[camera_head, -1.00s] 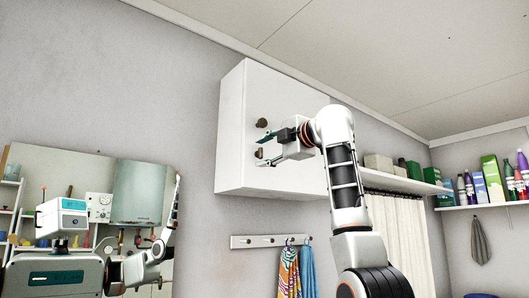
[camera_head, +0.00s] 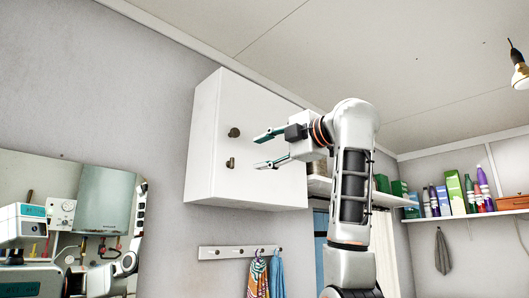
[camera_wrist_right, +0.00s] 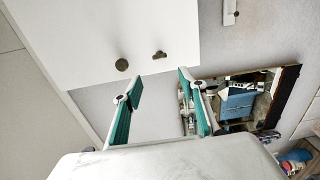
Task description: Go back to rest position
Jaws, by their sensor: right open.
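My right gripper (camera_head: 262,150) is open and empty in front of the white wall cabinet (camera_head: 222,170). Its two teal fingers point left toward the cabinet's round brown knob (camera_head: 234,132) and the brown latch (camera_head: 230,163) below it, apart from both. In the right wrist view the open fingers (camera_wrist_right: 158,82) show with nothing between them, and the cabinet (camera_wrist_right: 90,35) with its knob (camera_wrist_right: 122,65) and latch (camera_wrist_right: 160,54) lies beyond. The cabinet looks closed. My left gripper is not directly in view.
A mirror (camera_head: 55,180) at the left reflects parts of me. A hook rail (camera_head: 215,252) with towels (camera_head: 277,275) hangs below the cabinet. A shelf (camera_head: 470,215) with bottles and boxes is at the right, and a lamp (camera_head: 519,77) hangs at the upper right.

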